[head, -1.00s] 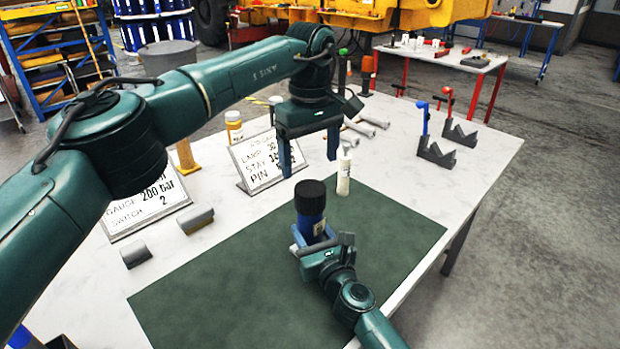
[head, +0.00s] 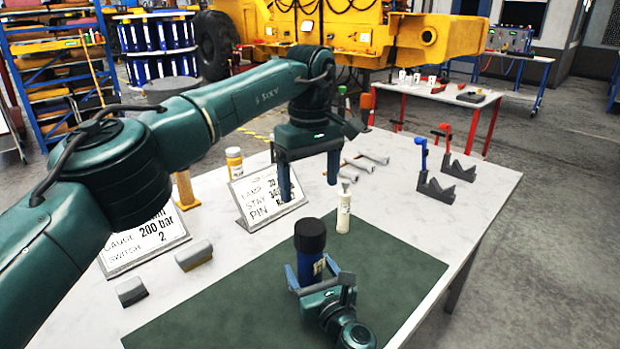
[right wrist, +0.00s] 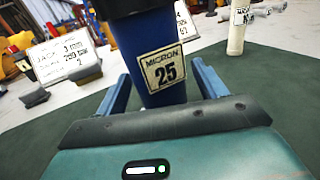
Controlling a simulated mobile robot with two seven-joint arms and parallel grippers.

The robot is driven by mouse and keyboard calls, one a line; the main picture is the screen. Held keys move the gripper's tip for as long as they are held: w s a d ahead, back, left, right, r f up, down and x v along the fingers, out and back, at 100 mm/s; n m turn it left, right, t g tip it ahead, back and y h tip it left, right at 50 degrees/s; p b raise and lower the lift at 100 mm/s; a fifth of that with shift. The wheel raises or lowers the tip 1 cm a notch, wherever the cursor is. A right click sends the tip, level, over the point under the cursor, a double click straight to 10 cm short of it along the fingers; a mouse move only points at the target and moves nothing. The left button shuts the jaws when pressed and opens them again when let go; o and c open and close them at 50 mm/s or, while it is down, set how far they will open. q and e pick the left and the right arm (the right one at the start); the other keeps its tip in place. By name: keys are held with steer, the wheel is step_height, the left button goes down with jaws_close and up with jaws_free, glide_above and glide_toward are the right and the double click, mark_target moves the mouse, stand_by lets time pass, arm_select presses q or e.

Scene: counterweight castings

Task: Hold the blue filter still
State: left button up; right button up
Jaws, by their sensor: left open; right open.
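The blue filter (head: 309,262) has a black cap and stands upright on the green mat (head: 400,262). In the right wrist view the blue filter (right wrist: 162,62) shows a label reading MICRON 25. My right gripper (head: 320,280) is low at the mat, open, with one finger on each side of the filter. In the right wrist view a gap shows between the left finger and the filter; the right finger is closer to it. My left gripper (head: 309,190) is open and empty, pointing down above the table behind the filter.
A white bottle (head: 343,208) stands just behind the filter on the mat's far edge. Sign boards (head: 262,198) and grey blocks (head: 193,255) lie to the left. Grey V-shaped stands (head: 436,188) are at the right. The mat's right part is clear.

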steer(key=p+v, duration=0.1)
steer(key=v, duration=1.2)
steer(key=shift+s, duration=0.1)
